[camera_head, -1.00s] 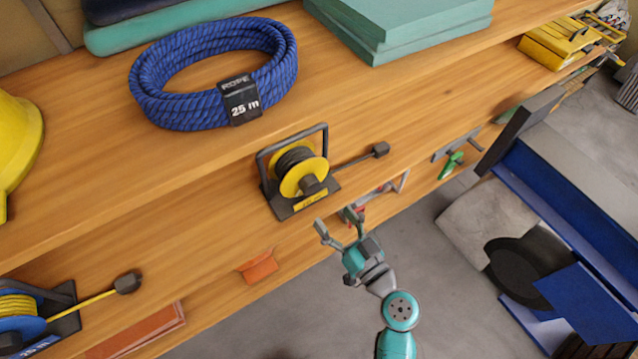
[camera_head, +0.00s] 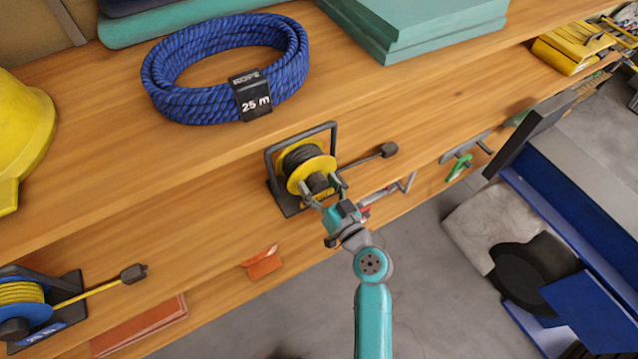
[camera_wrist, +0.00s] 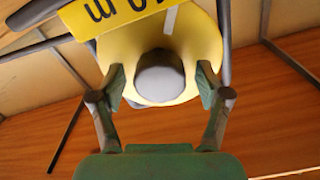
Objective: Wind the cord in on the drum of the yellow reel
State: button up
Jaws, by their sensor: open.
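The yellow reel (camera_head: 306,174) stands in a black frame on the wooden shelf, with dark cord wound on its drum (camera_head: 300,158). A short length of cord runs out to the right and ends in a black plug (camera_head: 389,149). My gripper (camera_head: 324,192) is open at the front of the reel, with its fingers either side of the dark knob. In the wrist view the grey round knob (camera_wrist: 160,75) lies between and just beyond my two fingertips (camera_wrist: 160,95), in front of the yellow disc (camera_wrist: 200,40). I cannot tell whether the fingers touch it.
A blue reel (camera_head: 22,305) with yellow cord stands at the lower left. A coil of blue rope (camera_head: 185,110) lies on the shelf behind. An orange piece (camera_head: 263,263) lies left of my arm. A grey rack with a green tool (camera_head: 459,166) is to the right.

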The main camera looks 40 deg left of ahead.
jog(key=c, duration=1.2)
jog(key=shift+o, duration=0.2)
